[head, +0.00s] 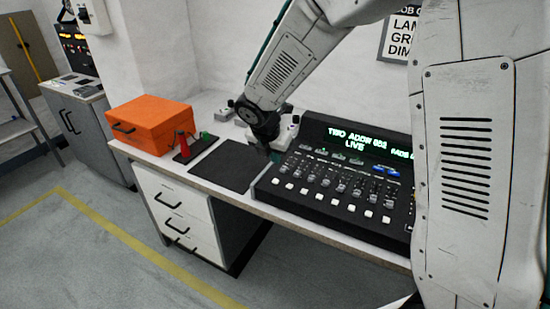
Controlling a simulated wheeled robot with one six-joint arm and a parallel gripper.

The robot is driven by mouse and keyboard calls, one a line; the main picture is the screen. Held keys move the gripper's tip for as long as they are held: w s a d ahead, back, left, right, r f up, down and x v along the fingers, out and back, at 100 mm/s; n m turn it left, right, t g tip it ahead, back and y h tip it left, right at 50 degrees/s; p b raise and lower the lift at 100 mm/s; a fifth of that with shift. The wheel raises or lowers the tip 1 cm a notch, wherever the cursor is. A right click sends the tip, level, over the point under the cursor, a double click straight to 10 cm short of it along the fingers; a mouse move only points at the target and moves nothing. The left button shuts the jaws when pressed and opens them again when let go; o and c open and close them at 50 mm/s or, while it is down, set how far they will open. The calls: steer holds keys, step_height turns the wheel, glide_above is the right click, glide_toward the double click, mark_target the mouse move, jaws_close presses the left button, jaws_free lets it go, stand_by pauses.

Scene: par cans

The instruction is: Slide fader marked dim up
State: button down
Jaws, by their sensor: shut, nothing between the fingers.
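A black lighting desk (336,183) stands on the table, with a row of faders and a row of white buttons along its front. The fader labels are too small to read, so I cannot tell which one is marked dim. My gripper (274,156) is at the left back corner of the desk, pointing down, small and partly dark against it. It is shut and holds nothing. I cannot tell whether it touches the desk. My arm hides the right end of the desk.
An orange case (150,122) sits on the left of the table (203,184). A red item (184,146) and a green item (206,136) stand beside it. A flat black mat (231,166) lies left of the desk. Open floor (110,265) lies in front.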

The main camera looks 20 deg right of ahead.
mark_target(281, 175)
steer(key=x, duration=0.7)
steer(key=shift+d+f, duration=0.1)
steer(key=shift+f, duration=0.2)
steer(key=shift+w, duration=0.1)
